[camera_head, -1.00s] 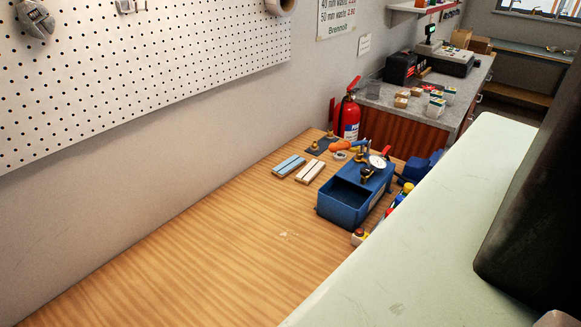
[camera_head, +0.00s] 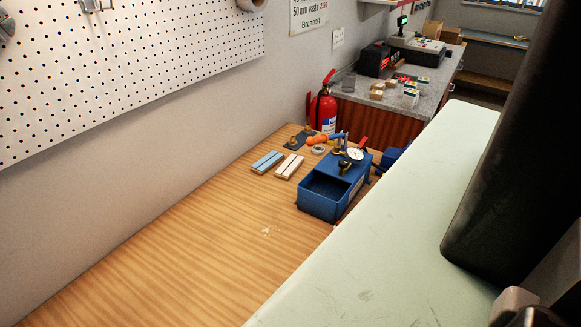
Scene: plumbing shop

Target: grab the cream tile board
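The cream tile board (camera_head: 289,166) lies flat on the wooden bench, with a darker line along its length. A similar blue tile board (camera_head: 266,162) lies close beside it on the left. A blue pressure-test pump box (camera_head: 322,196) with a gauge stands just to the right of the cream board. My gripper's fingers cannot be made out. Only large dark and pale parts of my own body show at the right edge, well away from the boards.
The wooden bench (camera_head: 190,240) is clear at the front left. A dark plate with brass fittings (camera_head: 299,138) and a red fire extinguisher (camera_head: 325,110) stand behind the boards. A perforated panel (camera_head: 120,70) hangs on the wall. A grey-topped counter (camera_head: 430,92) is beyond.

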